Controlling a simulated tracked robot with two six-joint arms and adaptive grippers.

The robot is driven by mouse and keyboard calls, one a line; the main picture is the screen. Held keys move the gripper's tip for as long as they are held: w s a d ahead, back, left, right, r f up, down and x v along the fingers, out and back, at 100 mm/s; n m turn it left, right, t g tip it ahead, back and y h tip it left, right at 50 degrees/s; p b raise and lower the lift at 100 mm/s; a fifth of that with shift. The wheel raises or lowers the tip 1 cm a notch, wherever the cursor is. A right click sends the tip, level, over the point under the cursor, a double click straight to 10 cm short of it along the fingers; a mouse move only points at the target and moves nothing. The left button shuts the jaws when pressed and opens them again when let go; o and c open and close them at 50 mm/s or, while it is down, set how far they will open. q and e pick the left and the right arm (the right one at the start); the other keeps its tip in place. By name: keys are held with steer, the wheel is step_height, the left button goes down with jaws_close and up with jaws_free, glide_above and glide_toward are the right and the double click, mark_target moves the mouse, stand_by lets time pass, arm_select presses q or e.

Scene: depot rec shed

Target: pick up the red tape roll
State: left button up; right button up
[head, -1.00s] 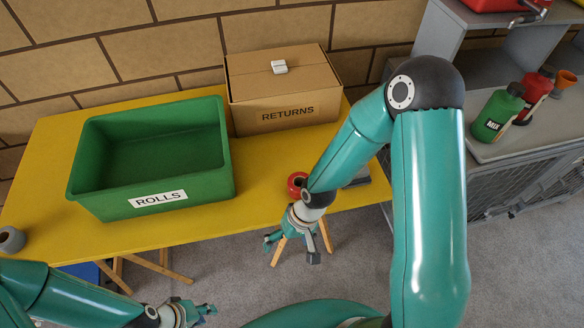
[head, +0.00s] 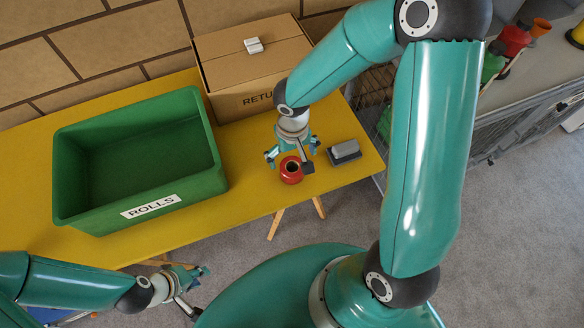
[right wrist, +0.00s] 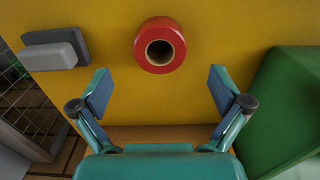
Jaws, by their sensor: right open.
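The red tape roll (head: 290,179) stands on the yellow table, hole up, near its front edge. It also shows in the right wrist view (right wrist: 160,28), upper middle, with a dark hole. My right gripper (head: 292,152) is above the table, just behind the roll in the head view. In the right wrist view its fingers (right wrist: 159,78) are spread wide with nothing between them. The roll lies beyond the fingertips, roughly centred, with no visible contact. My left gripper (head: 195,283) is low at the front, off the table edge; its fingers are too small to judge.
A green bin marked ROLLS (head: 208,178) stands left of the roll on the yellow table (head: 245,200). A cardboard box (head: 222,75) stands behind my right gripper. A grey block (head: 345,152) lies just right of the roll. Bare table surrounds the roll.

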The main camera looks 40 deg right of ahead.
mark_target(292, 168)
steer(key=shift+f, duration=1.4)
step_height(292, 168, down, 4)
steer(key=shift+f, duration=0.15)
steer(key=c, duration=1.3)
steer(key=shift+o, duration=0.2)
steer(key=shift+r, duration=0.2)
